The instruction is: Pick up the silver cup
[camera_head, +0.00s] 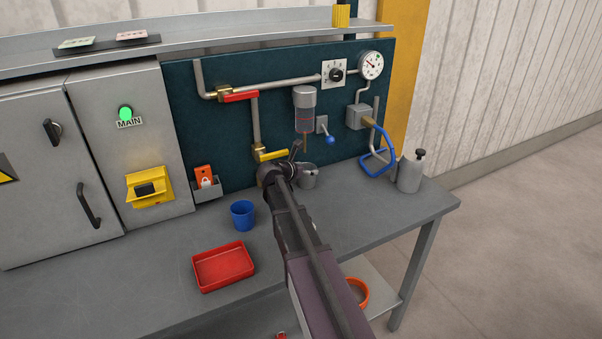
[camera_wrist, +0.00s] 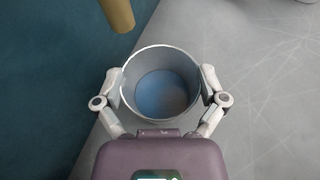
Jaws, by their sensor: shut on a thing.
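The silver cup (camera_head: 309,180) is at the back of the grey workbench, below the dispenser's thin spout, partly hidden by my arm. In the wrist view the cup (camera_wrist: 161,53) is seen from above, with its round rim and a bluish inside bottom. My gripper (camera_wrist: 161,85) has one finger pressed on each side of the cup's wall and is shut on it. The cup looks upright. Whether its base touches the bench cannot be told.
A brass-coloured spout end (camera_wrist: 117,14) hangs close to the cup's rim. A blue cup (camera_head: 243,215) and a red tray (camera_head: 223,267) stand to the left. The right bench front is clear.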

